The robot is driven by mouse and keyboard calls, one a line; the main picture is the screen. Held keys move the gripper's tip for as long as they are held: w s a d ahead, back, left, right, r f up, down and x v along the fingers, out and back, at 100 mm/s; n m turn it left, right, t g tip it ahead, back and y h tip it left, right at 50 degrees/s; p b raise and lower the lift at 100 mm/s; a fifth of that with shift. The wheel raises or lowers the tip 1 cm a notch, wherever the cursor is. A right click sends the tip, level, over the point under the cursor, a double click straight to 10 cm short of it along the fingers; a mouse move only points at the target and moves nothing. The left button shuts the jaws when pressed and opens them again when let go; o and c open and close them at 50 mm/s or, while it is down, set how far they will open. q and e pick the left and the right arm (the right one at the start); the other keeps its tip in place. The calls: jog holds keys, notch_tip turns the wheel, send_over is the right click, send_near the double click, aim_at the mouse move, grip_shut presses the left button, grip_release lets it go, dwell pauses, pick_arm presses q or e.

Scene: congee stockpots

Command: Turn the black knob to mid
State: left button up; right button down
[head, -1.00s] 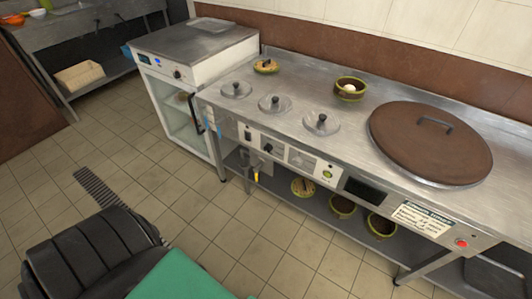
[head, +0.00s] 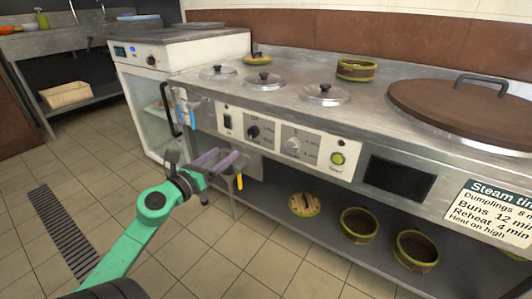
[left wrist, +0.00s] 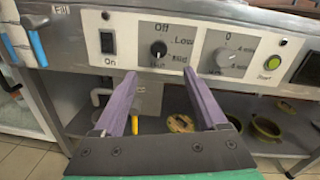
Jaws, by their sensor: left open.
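The black knob (head: 253,132) is on the white control panel (head: 274,140) of the steel steam counter. In the left wrist view the knob (left wrist: 158,49) sits among the labels Off, Low and Mid. A pale mark on it seems to point downward, towards a label that is hard to read, not at Mid. My left gripper (head: 222,160), with purple fingers, is open and empty, below and in front of the panel. In the left wrist view its fingertips (left wrist: 160,74) are spread below the knob, apart from it. My right gripper is not in view.
A black rocker switch (head: 227,121) is left of the knob. A silver timer dial (head: 293,145) and a green button (head: 338,159) are to its right. Blue-handled valves (head: 191,115) hang at the counter's left end. Bowls (head: 359,224) stand on the lower shelf.

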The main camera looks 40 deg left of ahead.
aim_at(251, 133)
pick_arm(q)
jog(key=w, duration=0.8)
jog(key=w+a, duration=0.1)
jog(key=w, duration=0.3)
jog(key=shift+w+a+b, duration=0.1)
jog(key=shift+w+b, duration=0.1)
jog(key=shift+b, duration=0.1)
grip_shut()
